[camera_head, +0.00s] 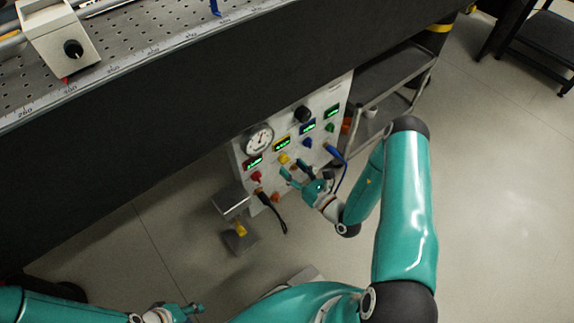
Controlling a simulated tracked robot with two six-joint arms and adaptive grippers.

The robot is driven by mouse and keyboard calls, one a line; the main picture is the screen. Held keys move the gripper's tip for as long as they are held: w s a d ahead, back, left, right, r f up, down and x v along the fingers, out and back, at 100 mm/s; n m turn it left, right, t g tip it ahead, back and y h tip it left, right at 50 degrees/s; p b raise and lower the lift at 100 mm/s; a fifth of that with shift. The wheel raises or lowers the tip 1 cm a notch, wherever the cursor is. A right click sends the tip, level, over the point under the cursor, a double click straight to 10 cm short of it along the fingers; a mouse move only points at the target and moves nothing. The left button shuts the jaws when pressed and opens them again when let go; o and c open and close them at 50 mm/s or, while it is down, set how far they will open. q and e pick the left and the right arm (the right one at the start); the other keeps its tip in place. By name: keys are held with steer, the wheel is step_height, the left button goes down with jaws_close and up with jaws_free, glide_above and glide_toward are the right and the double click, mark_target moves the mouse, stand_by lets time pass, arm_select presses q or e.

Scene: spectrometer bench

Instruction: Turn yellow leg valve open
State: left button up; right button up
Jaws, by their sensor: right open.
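A pale panel (247,152) stands under the front of the bench, with a row of coloured knobs below small lit displays. The yellow knob (284,158) is on this panel under the yellow-framed display (282,144). My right gripper (293,169) is open, with its fingers pointing at the panel just below the yellow knob. I cannot tell whether it touches the panel; nothing shows between the fingers. My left gripper (182,311) is at the bottom edge, far from the panel, and its jaw opening is unclear.
The panel also holds a round gauge (259,138), a red knob (256,176), a blue knob (307,143) and a green knob (330,127). A black-handled lead (271,212) and a blue lead (336,152) hang there. A metal bracket (231,203) stands left; a grey cart (392,75) stands right.

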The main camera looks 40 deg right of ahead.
mark_target(284, 160)
steer(key=shift+w+a, duration=0.1)
steer(key=shift+w, duration=1.45)
jaws_close()
